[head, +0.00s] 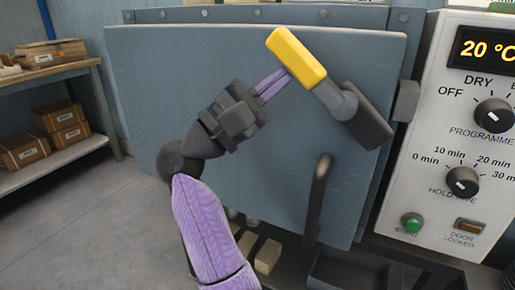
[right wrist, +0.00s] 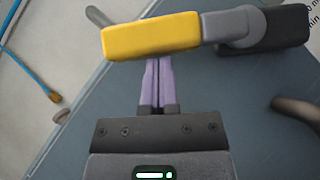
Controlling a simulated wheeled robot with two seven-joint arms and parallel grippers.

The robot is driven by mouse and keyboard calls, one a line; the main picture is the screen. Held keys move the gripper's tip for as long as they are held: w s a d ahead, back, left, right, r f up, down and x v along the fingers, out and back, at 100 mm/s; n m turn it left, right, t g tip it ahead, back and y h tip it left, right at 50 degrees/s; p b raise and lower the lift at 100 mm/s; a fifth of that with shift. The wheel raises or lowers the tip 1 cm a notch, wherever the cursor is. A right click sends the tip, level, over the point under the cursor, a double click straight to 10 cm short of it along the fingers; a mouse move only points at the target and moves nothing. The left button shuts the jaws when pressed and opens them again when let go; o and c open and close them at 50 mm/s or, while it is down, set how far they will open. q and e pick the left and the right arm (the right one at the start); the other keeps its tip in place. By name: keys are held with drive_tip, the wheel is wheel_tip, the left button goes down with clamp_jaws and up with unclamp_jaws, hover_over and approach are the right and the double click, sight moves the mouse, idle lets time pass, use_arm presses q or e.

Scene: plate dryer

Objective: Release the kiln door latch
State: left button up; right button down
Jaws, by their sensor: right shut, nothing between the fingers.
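The kiln door (head: 190,85) is a large blue-grey panel. Its latch has a yellow grip (head: 296,57) on a grey stem, joined to a dark pivot block (head: 360,118) near the door's right edge. The lever slants up and left from the block. In the right wrist view the yellow grip (right wrist: 150,36) lies across the top. My right gripper (head: 280,80) is shut and empty, its lilac fingers together. The fingertips (right wrist: 157,64) are right at the grip's lower left side; I cannot tell whether they touch. My left gripper is not in view.
A dark bar handle (head: 318,200) stands out from the door below the latch. The control panel (head: 420,165) with dials, a green button and a "DOOR LOCKED" lamp (head: 469,225) is at right. A shelf with boxes (head: 60,126) stands at left. The floor at lower left is clear.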

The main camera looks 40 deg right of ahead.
sight(287, 62)
drive_tip(key=m+y, duration=0.1)
drive_tip(key=r+m+g, duration=0.1)
drive_tip(key=m, duration=0.1)
drive_tip(key=shift+s+d+r+g+y+b, duration=0.15)
drive_tip(key=shift+s+r+g+y+b, duration=0.15)
drive_tip(key=shift+y+b, duration=0.1)
drive_tip(key=shift+s+d+r, duration=0.1)
drive_tip(key=shift+s+r, duration=0.1)
drive_tip(key=shift+r, duration=0.1)
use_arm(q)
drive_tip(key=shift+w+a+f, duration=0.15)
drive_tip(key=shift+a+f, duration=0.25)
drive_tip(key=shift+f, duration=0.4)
use_arm(e)
drive_tip(key=shift+s+d+r, duration=0.1)
drive_tip(key=shift+s+r, duration=0.05)
drive_tip(key=shift+r, duration=0.15)
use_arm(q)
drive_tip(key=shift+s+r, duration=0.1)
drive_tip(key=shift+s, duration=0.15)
